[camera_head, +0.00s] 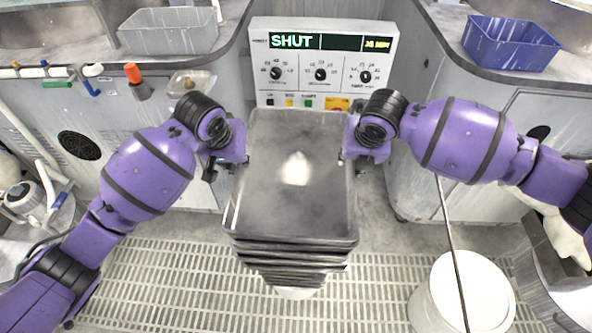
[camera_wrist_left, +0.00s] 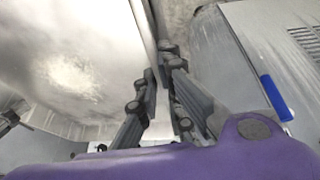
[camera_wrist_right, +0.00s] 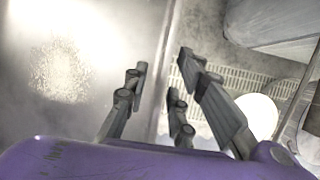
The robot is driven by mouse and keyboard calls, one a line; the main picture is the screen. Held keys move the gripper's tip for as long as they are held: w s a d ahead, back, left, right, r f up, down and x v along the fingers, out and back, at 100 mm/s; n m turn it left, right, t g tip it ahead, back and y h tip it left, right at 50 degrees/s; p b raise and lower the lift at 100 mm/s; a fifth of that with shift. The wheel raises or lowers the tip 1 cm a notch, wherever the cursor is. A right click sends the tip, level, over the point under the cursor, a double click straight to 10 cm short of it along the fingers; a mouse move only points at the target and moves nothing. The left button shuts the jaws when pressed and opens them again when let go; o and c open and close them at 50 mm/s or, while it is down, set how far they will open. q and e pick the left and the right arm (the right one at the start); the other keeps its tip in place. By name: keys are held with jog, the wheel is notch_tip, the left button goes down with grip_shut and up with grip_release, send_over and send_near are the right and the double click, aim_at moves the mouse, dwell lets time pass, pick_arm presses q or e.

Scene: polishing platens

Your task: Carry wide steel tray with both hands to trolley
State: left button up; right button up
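The wide steel tray (camera_head: 265,185), grey with a pale shine in its middle, lies level at the centre of the head view, above several stacked dark layers. My left gripper (camera_head: 226,164) is at its left edge, and my right gripper (camera_head: 352,160) is at its right edge. In the left wrist view, the fingers (camera_wrist_left: 160,68) stand on either side of the tray's rim, apparently open with a narrow gap. In the right wrist view, the fingers (camera_wrist_right: 163,70) also straddle the rim, with a visible gap. Fingertip contact is partly hidden.
A control panel (camera_head: 322,58) reading SHUT stands behind the tray. A grey bin (camera_head: 170,32) and a blue bin (camera_head: 511,43) sit on the counters. A white bucket (camera_head: 470,290) stands at front right. Grated floor (camera_head: 170,270) shows around the stack.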

grip_shut()
jog(key=shift+w, duration=0.1)
dwell(0.7)
